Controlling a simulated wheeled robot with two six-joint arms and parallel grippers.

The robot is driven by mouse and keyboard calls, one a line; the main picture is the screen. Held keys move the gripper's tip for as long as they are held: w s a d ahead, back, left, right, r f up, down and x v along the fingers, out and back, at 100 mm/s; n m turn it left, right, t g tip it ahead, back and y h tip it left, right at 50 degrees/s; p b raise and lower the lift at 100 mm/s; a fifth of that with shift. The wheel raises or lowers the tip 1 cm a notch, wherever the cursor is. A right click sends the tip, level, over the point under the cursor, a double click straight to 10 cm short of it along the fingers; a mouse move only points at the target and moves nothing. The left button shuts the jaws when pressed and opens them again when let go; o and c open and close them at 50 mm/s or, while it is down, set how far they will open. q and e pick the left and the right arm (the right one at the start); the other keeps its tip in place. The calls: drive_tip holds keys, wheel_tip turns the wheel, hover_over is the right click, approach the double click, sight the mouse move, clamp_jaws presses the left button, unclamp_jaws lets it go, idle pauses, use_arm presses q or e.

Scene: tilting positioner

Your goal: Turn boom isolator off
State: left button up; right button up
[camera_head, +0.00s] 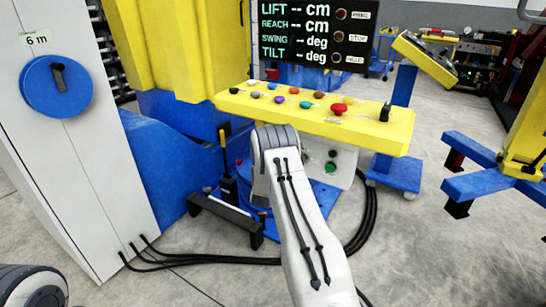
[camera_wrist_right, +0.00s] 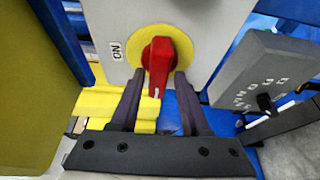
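In the right wrist view a red rotary handle (camera_wrist_right: 158,62) sits on a round yellow plate (camera_wrist_right: 189,46) on a light grey panel. An "ON" label (camera_wrist_right: 117,50) is left of the plate. The handle stands nearly upright in the picture, with a pale mark at its lower end. My right gripper (camera_wrist_right: 160,80) is open, its two dark fingers on either side of the handle's lower part; contact cannot be told. In the head view my right arm hides the handle and gripper. My left gripper is out of view.
A yellow console (camera_head: 320,115) with coloured buttons stands beyond my right arm, below a display (camera_head: 315,35). A grey cabinet (camera_head: 75,130) with a blue dial is at left. A grey labelled box (camera_wrist_right: 265,80) is right of the handle. Black cables (camera_head: 200,261) cross the floor.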

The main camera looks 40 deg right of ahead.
idle(0.3)
drive_tip(key=v, duration=1)
drive_tip(key=shift+s+a, duration=0.15)
